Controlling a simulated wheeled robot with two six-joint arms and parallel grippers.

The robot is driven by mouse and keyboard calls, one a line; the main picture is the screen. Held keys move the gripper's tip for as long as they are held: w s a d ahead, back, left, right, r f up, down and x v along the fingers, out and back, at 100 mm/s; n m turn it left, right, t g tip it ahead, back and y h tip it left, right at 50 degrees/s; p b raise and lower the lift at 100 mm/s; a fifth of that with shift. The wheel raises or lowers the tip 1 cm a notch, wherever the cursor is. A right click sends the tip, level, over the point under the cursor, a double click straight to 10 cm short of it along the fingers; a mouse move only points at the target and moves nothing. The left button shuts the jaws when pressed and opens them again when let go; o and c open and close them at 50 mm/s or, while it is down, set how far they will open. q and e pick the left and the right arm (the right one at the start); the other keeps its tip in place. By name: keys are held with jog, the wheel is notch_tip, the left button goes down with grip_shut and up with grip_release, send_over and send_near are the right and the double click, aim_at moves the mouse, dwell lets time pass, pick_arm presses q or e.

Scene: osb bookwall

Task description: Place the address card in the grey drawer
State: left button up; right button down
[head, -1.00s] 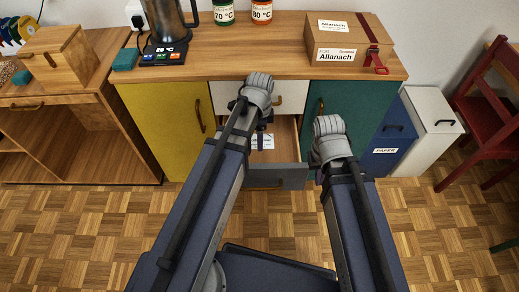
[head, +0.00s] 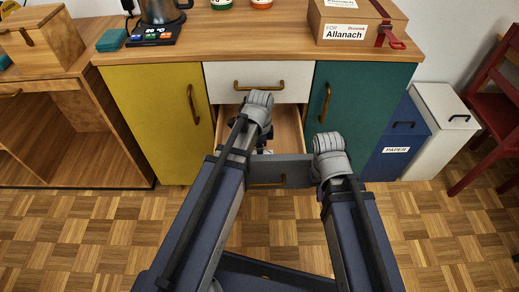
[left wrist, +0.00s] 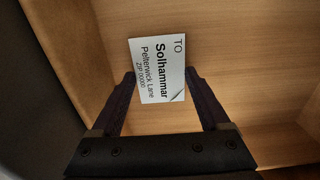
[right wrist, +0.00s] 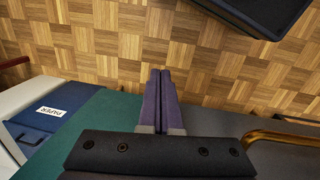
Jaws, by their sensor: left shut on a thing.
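The address card (left wrist: 158,75) is white with black print reading "TO Solhammar, Pelterwick Lane". My left gripper (left wrist: 160,82) is shut on it, one finger at each side edge. In the left wrist view the card is over the wooden inside of the open drawer (left wrist: 245,40); I cannot tell whether it touches the bottom. In the head view the left wrist hides most of the card and the left fingers reach into the drawer, behind its grey front (head: 284,170). My right gripper (right wrist: 159,74) is shut and empty, its fingers together, beside the right end of the drawer front.
A closed white drawer (head: 285,75) is above, between a yellow door (head: 150,120) and a green door (head: 350,130). Blue (head: 395,140) and white (head: 440,130) bins stand right.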

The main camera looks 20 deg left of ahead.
pick_arm(q)
jog(key=w, duration=0.2)
jog(key=w+a, duration=0.1)
jog(key=w, duration=0.1)
jog(key=shift+w, duration=0.2)
jog(key=shift+s+f+b, duration=0.25)
jog(key=shift+f+b, duration=0.4)
jog(key=shift+b, duration=0.05)
jog(key=shift+r, duration=0.1)
jog(key=shift+f, duration=0.2)
jog(key=o, duration=1.2)
jog(key=shift+c, duration=0.2)
jog(key=shift+r, duration=0.1)
